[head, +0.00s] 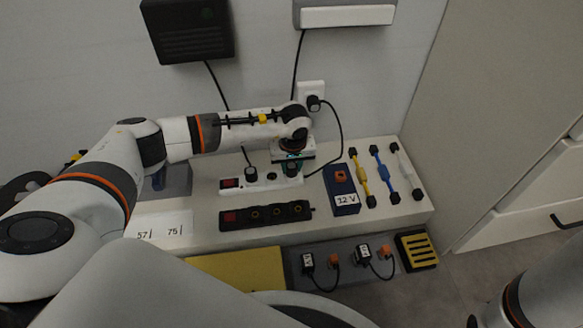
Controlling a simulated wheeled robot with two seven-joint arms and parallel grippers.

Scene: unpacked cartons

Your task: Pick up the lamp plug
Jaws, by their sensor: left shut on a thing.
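My left gripper (292,161) points down over the right part of the white power strip (271,182). It is shut on a dark plug (291,169), which is mostly hidden under the jaws. I cannot tell whether this plug still sits in the strip or is just above it. The white lamp (347,16) is on the wall at the top, and its black cord (298,62) runs down behind my left arm toward the gripper. Another black plug (251,173) stands in the strip left of the gripper. My right gripper is out of view.
A black power strip (265,216) lies in front. A blue 12 V box (341,188) and yellow, blue and white connector leads (361,177) are to the right. A wall socket (311,92) holds the strip's plug. A black wall box (188,30) hangs upper left. Tagged plugs lie in a grey tray (345,276).

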